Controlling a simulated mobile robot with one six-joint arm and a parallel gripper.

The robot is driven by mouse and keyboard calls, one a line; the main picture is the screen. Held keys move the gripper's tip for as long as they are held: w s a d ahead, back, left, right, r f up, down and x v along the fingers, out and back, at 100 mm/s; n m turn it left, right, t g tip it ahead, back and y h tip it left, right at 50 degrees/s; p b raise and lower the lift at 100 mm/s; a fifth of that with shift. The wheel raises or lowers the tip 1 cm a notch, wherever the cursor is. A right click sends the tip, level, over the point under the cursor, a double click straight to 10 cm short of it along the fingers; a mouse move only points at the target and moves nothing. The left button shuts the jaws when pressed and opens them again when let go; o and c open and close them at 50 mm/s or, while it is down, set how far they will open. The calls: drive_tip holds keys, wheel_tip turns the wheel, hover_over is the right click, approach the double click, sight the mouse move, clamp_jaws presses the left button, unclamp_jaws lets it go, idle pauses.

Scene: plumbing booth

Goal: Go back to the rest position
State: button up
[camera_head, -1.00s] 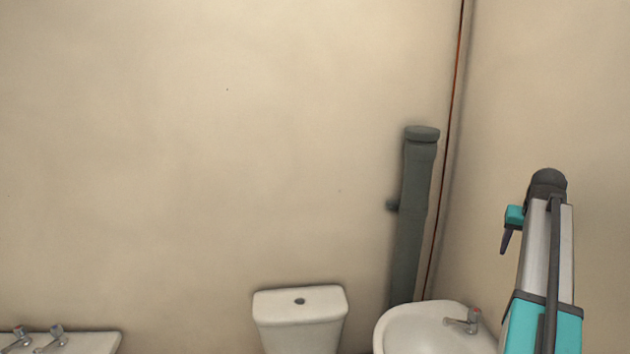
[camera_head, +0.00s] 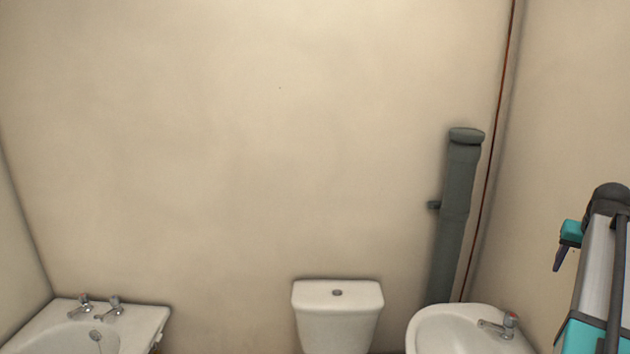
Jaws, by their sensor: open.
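My arm stands at the right edge, with a grey and teal link and a black rounded joint at its top. My gripper (camera_head: 560,258) shows in part left of that joint, as a small teal block with a dark tip pointing down. The rest of it is hidden behind my arm. It is open, and nothing shows in it. It is in front of the right wall, above and right of the white washbasin (camera_head: 440,330), apart from it in the picture.
A white toilet cistern (camera_head: 338,297) is at bottom centre. A grey-green upright pipe (camera_head: 459,205) stands near the corner beside a thin copper pipe (camera_head: 497,130). A white bathtub (camera_head: 145,318) with taps is at lower left. The back wall is bare.

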drive_tip(key=w+a+f+n+g+y, duration=0.1)
drive_tip(key=w+a+f+n, duration=0.15)
drive_tip(key=a+f, duration=1.1)
drive_tip(key=w+a+f+n+y, duration=0.1)
drive_tip(key=w+a+f, duration=0.3)
drive_tip(key=a+f, duration=0.95)
drive_tip(key=s+a+f+n+g, duration=0.1)
drive_tip(key=s+a+f, duration=0.35)
drive_tip(key=a, duration=0.45)
drive_tip(key=s+a+f+n+g, duration=0.1)
drive_tip(key=s+a+f+n, duration=0.15)
drive_tip(key=a+f, duration=0.5)
drive_tip(key=s+a+f+n+g, duration=0.1)
drive_tip(key=s+a+f, duration=0.35)
drive_tip(key=a, duration=0.55)
drive_tip(key=s+f+g+b, duration=0.1)
drive_tip(key=s+f+b, duration=0.6)
drive_tip(key=f, duration=0.6)
drive_tip(key=s+f+g+b, duration=0.2)
drive_tip(key=s+f+b, duration=0.5)
drive_tip(key=s+f, duration=0.3)
drive_tip(key=s+f+g+b, duration=0.2)
drive_tip(key=s+f+b, duration=0.6)
drive_tip(key=f, duration=0.9)
drive_tip(key=shift+s+a+f+y, duration=0.15)
drive_tip(key=shift+s+f+y, duration=0.2)
drive_tip(key=shift+s, duration=0.2)
